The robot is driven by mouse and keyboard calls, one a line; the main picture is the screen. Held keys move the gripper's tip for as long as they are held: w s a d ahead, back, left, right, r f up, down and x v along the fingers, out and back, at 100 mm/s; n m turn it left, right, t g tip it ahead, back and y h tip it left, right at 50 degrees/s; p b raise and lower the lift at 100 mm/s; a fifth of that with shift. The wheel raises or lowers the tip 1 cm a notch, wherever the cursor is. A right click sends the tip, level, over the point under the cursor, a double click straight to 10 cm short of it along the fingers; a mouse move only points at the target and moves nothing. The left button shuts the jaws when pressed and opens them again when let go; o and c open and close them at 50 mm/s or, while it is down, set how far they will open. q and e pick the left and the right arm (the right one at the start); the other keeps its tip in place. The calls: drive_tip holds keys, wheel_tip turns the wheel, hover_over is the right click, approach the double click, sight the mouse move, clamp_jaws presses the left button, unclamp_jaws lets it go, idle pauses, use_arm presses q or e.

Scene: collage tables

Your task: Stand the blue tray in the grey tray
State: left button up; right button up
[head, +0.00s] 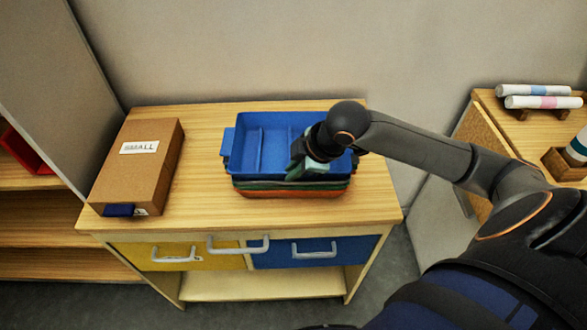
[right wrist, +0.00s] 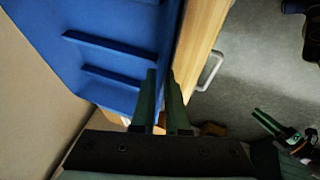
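The blue tray (head: 262,152) lies level on a stack of other trays on the drawer table, its inner dividers showing. My right gripper (head: 304,168) is at its front wall, right of the middle. In the right wrist view the gripper's green fingers (right wrist: 162,80) are close together, one on either side of the blue tray's (right wrist: 110,40) front wall, and look shut on it. Below it are a grey-green layer (head: 255,185) and an orange one (head: 265,193); I cannot tell which is the grey tray. Green fingers, seemingly my left gripper's (right wrist: 268,124), show low in the wrist view.
A brown box labelled SMALL (head: 137,167) lies on the table's (head: 200,205) left side, with a blue piece (head: 119,210) at its front. Grey drawer handles (head: 238,245) stick out in front. A right-hand table (head: 487,110) carries rolls. Tabletop is free around the stack.

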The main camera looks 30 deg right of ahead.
drive_tip(key=shift+o, duration=0.9)
drive_tip(key=shift+s+f, duration=0.3)
drive_tip(key=shift+f, duration=0.2)
drive_tip(key=shift+r, duration=0.15)
drive_tip(key=w+v, duration=0.1)
drive_tip(key=v, duration=1.2)
drive_tip(key=shift+r, duration=0.3)
